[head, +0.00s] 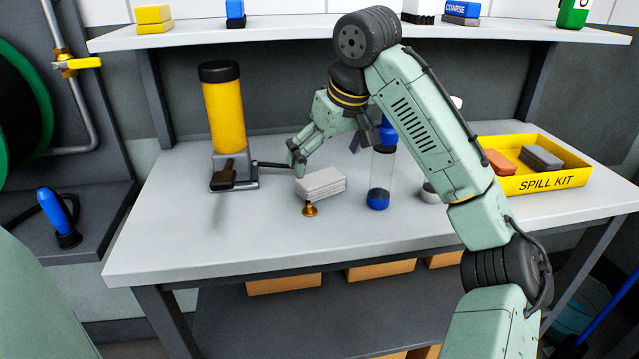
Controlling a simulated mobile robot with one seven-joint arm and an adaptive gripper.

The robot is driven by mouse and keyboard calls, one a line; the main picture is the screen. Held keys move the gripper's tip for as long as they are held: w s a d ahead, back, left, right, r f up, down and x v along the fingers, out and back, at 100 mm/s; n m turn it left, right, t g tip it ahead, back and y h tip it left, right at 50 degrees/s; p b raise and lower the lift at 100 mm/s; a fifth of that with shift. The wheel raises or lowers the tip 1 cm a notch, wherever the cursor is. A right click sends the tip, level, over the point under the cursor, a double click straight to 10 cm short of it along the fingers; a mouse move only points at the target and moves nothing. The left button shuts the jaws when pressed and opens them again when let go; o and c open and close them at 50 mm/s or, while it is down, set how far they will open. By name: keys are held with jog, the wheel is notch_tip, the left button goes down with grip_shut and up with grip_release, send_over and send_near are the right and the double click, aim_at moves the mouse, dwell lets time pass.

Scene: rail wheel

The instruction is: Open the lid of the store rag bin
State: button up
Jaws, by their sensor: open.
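I cannot make out a store rag bin or its lid in the head view. A stack of folded white cloths (321,184) lies on the workbench, beside a small brass knob (310,209). My gripper (299,158) is above and just behind the cloths, pointing down and left. It is open, and I see nothing held in it. Its fingers are near the end of the black lever (275,164) of a yellow cylinder with a black cap (224,110); I cannot tell whether they touch.
The grey workbench (160,235) has free room at its front left. A yellow spill kit tray (552,182) sits at the right. A shelf (240,32) runs above.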

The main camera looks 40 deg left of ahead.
aim_at(318, 175)
jog(key=shift+s+p+x, duration=0.15)
jog(key=shift+p+x, duration=0.05)
jog(key=shift+x, duration=1.25)
jog(key=shift+s+p+x, duration=0.1)
jog(key=shift+p+x, duration=0.1)
jog(key=shift+x, duration=1.3)
jog(key=shift+a, duration=0.15)
jog(key=shift+c, duration=0.5)
jog(key=shift+r, duration=0.1)
jog(key=c, duration=1.2)
jog(key=shift+r, duration=0.1)
